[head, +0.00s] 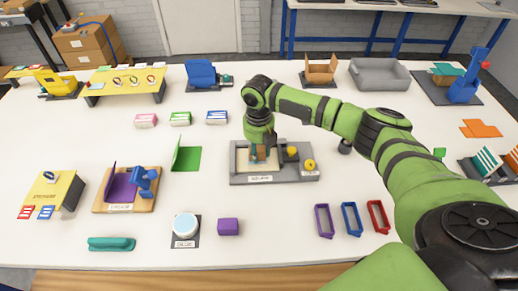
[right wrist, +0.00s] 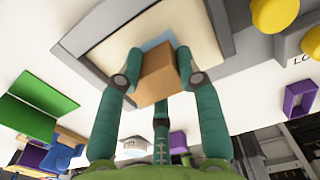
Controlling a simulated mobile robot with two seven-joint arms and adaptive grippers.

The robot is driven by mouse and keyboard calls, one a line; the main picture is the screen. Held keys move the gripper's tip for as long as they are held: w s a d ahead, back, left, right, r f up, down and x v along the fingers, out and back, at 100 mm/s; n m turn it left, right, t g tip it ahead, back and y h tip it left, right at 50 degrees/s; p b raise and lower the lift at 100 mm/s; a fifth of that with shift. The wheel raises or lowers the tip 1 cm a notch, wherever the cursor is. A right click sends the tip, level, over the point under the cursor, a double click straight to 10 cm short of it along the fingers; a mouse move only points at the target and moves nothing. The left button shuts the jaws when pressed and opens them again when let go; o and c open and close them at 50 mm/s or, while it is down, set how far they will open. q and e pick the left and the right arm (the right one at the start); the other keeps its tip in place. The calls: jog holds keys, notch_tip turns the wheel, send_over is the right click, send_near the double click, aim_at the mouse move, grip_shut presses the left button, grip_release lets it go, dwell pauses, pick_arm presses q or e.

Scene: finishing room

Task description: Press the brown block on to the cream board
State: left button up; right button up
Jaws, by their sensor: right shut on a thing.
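The brown block (head: 260,152) is between the fingers of my right gripper (right wrist: 157,65), which is shut on it. The block also shows in the right wrist view (right wrist: 156,80), tilted in the picture, with a finger on either side. The cream board (head: 242,163) lies inside the grey fixture (head: 285,178). In the right wrist view the cream board (right wrist: 105,55) has a pale blue patch (right wrist: 158,41) beside the block. The block is over the board; I cannot tell whether they touch. My left gripper is not in view.
Yellow knobs (head: 309,165) stand at the fixture's right side. An open green folder (head: 187,158) is to its left. A purple block (head: 228,227) and a round glue pad (head: 186,226) lie in front. Coloured frames (head: 351,219) lie front right. White table around the fixture is mostly clear.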

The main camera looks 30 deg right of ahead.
jog(key=shift+f, duration=0.55)
dwell(1.5)
jog(key=shift+r, duration=0.1)
dwell(0.4)
jog(key=o, duration=0.8)
jog(key=shift+o, duration=0.2)
jog(key=o, duration=0.3)
jog(key=shift+r, duration=0.1)
jog(key=shift+r, duration=0.15)
